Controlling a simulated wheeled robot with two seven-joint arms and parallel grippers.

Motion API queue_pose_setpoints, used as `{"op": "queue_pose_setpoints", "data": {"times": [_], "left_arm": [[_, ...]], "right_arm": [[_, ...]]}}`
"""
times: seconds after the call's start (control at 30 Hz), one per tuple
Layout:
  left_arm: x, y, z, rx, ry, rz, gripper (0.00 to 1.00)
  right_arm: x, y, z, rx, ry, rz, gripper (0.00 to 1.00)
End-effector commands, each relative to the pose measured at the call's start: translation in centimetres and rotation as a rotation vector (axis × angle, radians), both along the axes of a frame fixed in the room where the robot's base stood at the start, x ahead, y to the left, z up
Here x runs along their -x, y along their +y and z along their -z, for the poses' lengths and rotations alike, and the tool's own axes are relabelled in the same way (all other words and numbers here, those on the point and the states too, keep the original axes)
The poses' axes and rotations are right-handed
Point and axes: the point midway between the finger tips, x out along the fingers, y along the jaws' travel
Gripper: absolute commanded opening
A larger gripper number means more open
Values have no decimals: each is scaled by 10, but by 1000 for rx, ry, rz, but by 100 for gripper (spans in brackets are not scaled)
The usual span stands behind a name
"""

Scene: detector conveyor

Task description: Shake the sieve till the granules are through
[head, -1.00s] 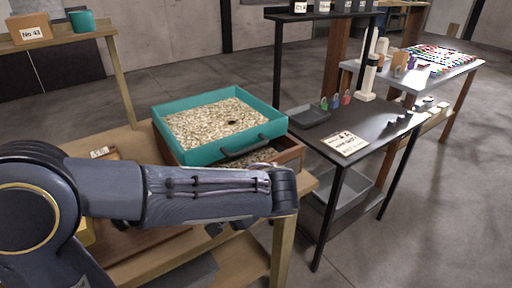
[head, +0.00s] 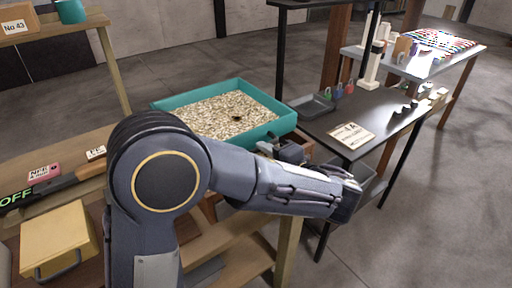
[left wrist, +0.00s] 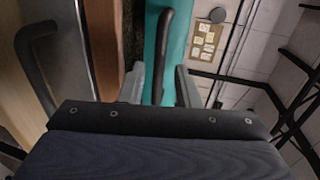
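The teal sieve (head: 268,92) is full of pale granules (head: 225,115) with a small dark spot among them. It sits on a wooden box (head: 306,148), mostly hidden behind my left arm. My left gripper (head: 284,148) is at the sieve's front side. In the left wrist view, the sieve's dark bar handle (left wrist: 161,55) stands between my two spread fingers (left wrist: 160,86), with gaps on both sides. The sieve's teal wall (left wrist: 180,45) is behind it. My right gripper is not in view.
A yellow box (head: 58,240) and a black bar marked OFF are on the bench at left. A dark table (head: 375,120) with a grey tray (head: 312,106), small padlocks and a sign (head: 351,135) stands to the right. Another dark handle (left wrist: 35,70) shows beside the gripper.

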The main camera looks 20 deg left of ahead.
Motion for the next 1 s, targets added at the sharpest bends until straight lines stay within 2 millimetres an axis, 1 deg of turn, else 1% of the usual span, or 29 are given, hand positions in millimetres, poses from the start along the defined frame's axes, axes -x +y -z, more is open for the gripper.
{"op": "queue_pose_setpoints", "data": {"times": [0.03, 0.1, 0.23, 0.4, 0.6, 0.83, 1.0], "left_arm": [[-5, 8, 1, -1, 2, -5, 30], [-11, 16, 4, 0, 2, -5, 30], [-20, 27, 7, 0, 2, -3, 30], [-24, 32, 8, -1, 2, -2, 30], [-24, 32, 9, -1, 2, -1, 30], [-24, 32, 9, -1, 2, -1, 0], [-24, 32, 9, 0, 2, -1, 0]], "right_arm": [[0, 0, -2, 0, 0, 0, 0], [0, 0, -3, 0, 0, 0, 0], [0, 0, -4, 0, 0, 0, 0], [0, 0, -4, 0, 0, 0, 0], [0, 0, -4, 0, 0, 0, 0], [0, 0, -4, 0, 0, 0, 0], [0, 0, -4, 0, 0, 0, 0]]}}
